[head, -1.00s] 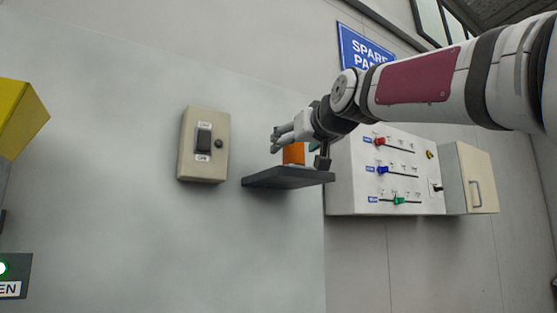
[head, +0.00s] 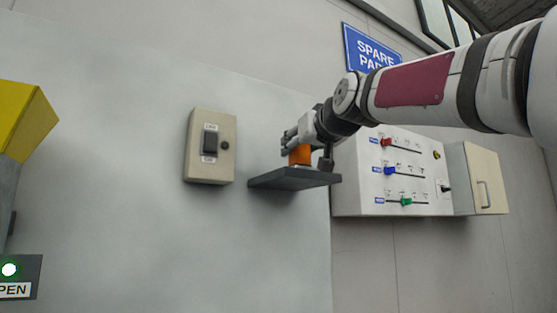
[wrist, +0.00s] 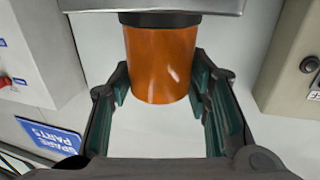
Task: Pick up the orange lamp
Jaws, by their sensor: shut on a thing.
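The orange lamp (head: 300,156) stands upright on a small dark shelf (head: 294,180) fixed to the wall. My gripper (head: 295,148) is at the lamp's upper part, just above the shelf. In the wrist view the orange lamp (wrist: 161,65) is a glossy cylinder with a dark base against the shelf. The gripper's green-padded fingers (wrist: 160,85) lie on both sides of it, shut on it. The fingers partly hide the lamp in the head view.
A beige switch box (head: 210,146) is on the wall left of the shelf. A white panel with coloured sliders (head: 392,172) and a cabinet (head: 480,178) are to the right. A blue sign (head: 371,48) hangs above. A dark upright piece (head: 326,158) stands at the shelf's right end.

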